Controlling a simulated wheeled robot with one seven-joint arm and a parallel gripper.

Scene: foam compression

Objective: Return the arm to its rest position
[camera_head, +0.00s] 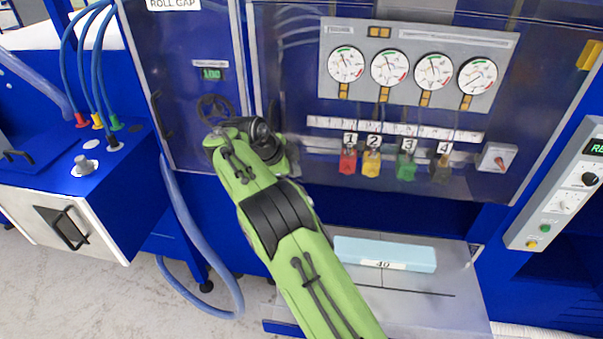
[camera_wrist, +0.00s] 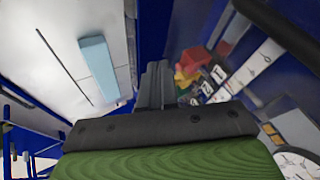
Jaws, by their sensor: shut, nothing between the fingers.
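My green arm reaches up from the bottom of the head view to just in front of the blue machine front, its upper end near a dark handwheel (camera_head: 213,108). The gripper itself is hidden behind the arm there. In the wrist view my gripper (camera_wrist: 156,82) shows as dark fingers close together, shut with nothing between them. A pale blue foam block (camera_head: 386,252) marked 40 lies on the grey plate (camera_head: 412,307), right of the arm; the block also shows in the wrist view (camera_wrist: 99,69), left of the fingers and apart from them.
Several gauges (camera_head: 434,71) and numbered coloured valve handles (camera_head: 348,162) are on the machine front, right of the arm's end. A control box (camera_head: 562,190) stands at far right. A blue hose (camera_head: 188,215) and a white-fronted drawer (camera_head: 65,228) are at left. Floor shows at lower left.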

